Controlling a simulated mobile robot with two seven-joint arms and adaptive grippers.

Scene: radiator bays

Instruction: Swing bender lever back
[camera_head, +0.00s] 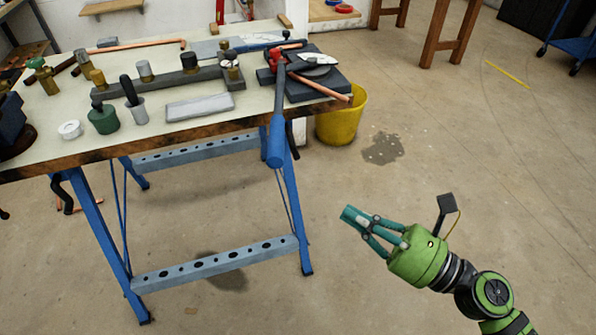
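The bender (283,62), with a red part and a pale round former, sits on a dark block at the right end of the workbench. Its blue lever (276,140) hangs down over the bench's front right corner. A copper pipe (325,88) runs out of the bender to the right, past the bench edge. My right gripper (356,218) has teal fingers and a green body. It is over open floor, right of and below the lever, well apart from it. Its fingertips look closed together with nothing between them. My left gripper is not in view.
The workbench (60,150) on blue legs carries several fittings and a dark bar (165,82). A light grey flat block (200,107) lies near its front edge. A yellow bucket (342,118) stands on the floor beside the bench. The floor around my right gripper is clear.

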